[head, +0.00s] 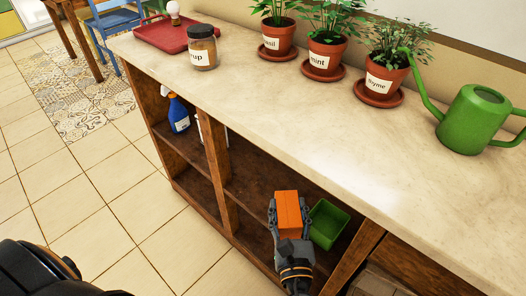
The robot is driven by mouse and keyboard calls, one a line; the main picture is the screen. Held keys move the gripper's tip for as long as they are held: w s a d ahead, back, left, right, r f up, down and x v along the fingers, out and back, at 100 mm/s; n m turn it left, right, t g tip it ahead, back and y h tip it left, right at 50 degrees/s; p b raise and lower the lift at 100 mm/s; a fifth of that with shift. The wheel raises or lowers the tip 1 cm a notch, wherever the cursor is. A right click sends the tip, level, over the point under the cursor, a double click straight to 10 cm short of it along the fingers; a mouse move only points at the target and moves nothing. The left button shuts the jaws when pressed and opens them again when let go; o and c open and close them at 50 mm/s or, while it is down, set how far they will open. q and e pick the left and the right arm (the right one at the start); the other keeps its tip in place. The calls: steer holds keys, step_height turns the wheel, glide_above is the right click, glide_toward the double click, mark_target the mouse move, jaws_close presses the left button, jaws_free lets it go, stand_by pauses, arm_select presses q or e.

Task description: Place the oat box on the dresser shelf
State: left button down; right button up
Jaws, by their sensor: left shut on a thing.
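The orange box (288,212), which I take to be the oat box, is in my left gripper (289,235). The gripper comes up from the bottom of the head view and is shut on the box's near end. The box is at the open front of the wooden dresser's middle bay, below the stone top (300,130). I cannot tell whether it touches the dresser shelf (262,190). My right gripper is not in view.
A green open bin (328,223) stands just right of the box. A blue spray bottle (178,113) is in the left bay. On top are a red tray (172,34), a jar (202,47), potted herbs (327,50) and a green watering can (472,118). The shelf left of the box looks clear.

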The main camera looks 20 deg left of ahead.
arm_select(q)
steer(key=f+b+x, duration=0.3)
steer(key=x, duration=1.4)
steer(key=shift+a+b, duration=0.2)
steer(key=shift+b, duration=0.2)
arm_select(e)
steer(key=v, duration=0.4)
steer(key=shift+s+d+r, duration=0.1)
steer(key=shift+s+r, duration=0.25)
arm_select(q)
steer(key=shift+w+f, duration=0.1)
steer(key=c, duration=0.6)
jaws_free()
steer(key=shift+f, duration=0.15)
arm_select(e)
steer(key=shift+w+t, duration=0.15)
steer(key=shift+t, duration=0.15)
arm_select(q)
steer(key=shift+o, duration=0.2)
